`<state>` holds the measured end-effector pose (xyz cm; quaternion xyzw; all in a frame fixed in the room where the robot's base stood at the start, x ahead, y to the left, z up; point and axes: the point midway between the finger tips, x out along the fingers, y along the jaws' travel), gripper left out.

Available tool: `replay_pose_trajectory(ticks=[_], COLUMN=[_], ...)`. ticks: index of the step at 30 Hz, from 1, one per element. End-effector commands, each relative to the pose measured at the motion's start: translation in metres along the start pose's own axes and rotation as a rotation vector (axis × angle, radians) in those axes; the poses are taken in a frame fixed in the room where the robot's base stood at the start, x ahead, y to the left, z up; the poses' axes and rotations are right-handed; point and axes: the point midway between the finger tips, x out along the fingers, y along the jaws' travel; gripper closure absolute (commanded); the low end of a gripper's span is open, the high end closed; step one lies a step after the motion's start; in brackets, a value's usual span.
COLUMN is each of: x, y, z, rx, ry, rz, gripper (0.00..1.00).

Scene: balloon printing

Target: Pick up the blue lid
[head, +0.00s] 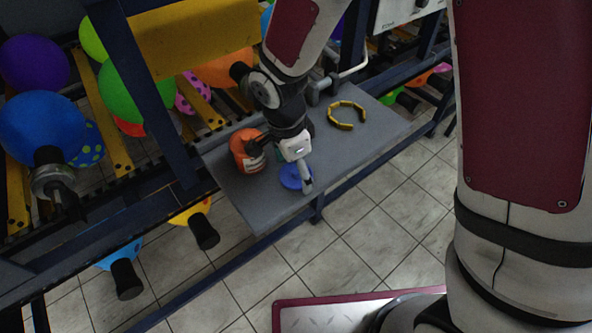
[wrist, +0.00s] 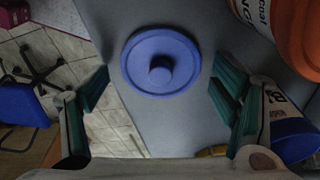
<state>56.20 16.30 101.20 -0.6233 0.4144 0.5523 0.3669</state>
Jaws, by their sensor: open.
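The blue lid (wrist: 160,60) is a round disc with a raised knob in its middle. It lies on the grey table (head: 345,158). In the head view the lid (head: 291,177) is partly hidden by my gripper. My gripper (head: 285,180) is low above the table at the lid. In the wrist view the fingers of my gripper (wrist: 160,85) are spread open on both sides of the lid, with nothing between the pads but the lid below them. I cannot tell whether they touch it.
A yellow ring-like piece (head: 347,115) lies behind on the table. Balloons on racks (head: 40,125) fill the left side.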

Motion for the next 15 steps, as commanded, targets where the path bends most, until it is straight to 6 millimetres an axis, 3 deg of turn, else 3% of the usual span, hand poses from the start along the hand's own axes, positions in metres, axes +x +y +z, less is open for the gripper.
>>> replay_pose_trajectory(ticks=[2, 6, 15], x=[-0.0002, -0.0003, -0.0003], y=[-0.0001, -0.0002, -0.0001], z=[-0.0001, -0.0001, -0.0001], rx=[0.0, 0.0, 0.0], ry=[0.0, 0.0, 0.0], rz=[0.0, 0.0, 0.0], gripper=[0.2, 0.46, 0.47])
